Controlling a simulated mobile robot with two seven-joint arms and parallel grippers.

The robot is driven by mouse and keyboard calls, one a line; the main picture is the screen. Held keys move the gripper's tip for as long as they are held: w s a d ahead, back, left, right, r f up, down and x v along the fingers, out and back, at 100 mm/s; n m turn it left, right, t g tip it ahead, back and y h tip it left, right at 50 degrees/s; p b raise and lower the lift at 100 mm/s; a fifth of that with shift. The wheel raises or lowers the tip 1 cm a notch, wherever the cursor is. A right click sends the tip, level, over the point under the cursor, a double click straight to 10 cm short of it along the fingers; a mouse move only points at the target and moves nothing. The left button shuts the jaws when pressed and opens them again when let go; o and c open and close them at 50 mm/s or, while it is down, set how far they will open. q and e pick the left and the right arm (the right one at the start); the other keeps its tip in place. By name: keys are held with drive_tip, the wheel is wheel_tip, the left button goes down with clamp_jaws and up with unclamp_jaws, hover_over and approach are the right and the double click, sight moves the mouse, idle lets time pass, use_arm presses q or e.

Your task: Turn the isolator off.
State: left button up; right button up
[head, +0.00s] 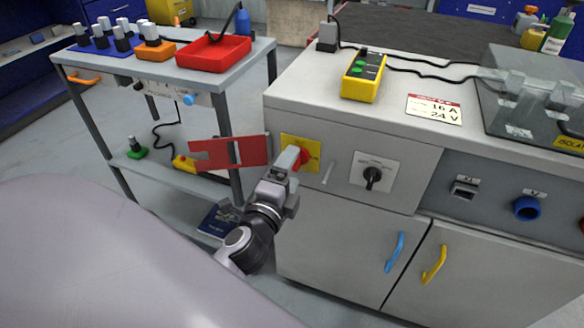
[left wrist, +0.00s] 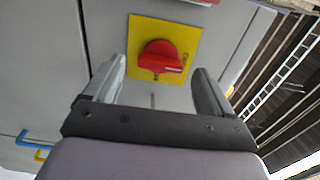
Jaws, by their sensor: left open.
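The isolator is a red rotary handle (left wrist: 160,60) on a yellow square plate (left wrist: 185,36), set in the grey cabinet front. In the head view the red handle (head: 305,157) and yellow plate (head: 312,146) are partly hidden behind my left gripper (head: 292,160). In the left wrist view my left gripper (left wrist: 158,85) is open, its two fingers apart on either side of the view below the handle. The handle lies ahead, between the finger lines; I see no grip on it. My right gripper is not in view.
A red slotted flap (head: 231,152) sticks out left of the plate. A black rotary switch (head: 372,177) is on the right of the plate. A yellow box with green buttons (head: 363,78) stands on the cabinet top. A grey trolley (head: 140,68) stands at the left.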

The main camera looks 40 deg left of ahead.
use_arm(q)
drive_tip(key=shift+b+v, duration=0.45)
drive_tip(key=shift+v, duration=2.35)
drive_tip(key=s+d+f+n+g+h, duration=0.3)
drive_tip(key=s+d+f+n+g, duration=0.15)
drive_tip(key=f+n, duration=0.35)
drive_tip(key=s+d+f+n+g+h, duration=0.35)
drive_tip(key=s+d+f+n, duration=0.2)
drive_tip(key=f, duration=0.45)
wheel_tip(320, 180, up, 14)
drive_tip(key=a+p, duration=0.2)
drive_tip(key=p, duration=1.4)
drive_tip(key=shift+s+a+r+t+p, duration=0.2)
drive_tip(key=shift+s+t+p, duration=0.1)
drive_tip(key=shift+t+p, duration=0.1)
drive_tip(key=shift+m, duration=0.25)
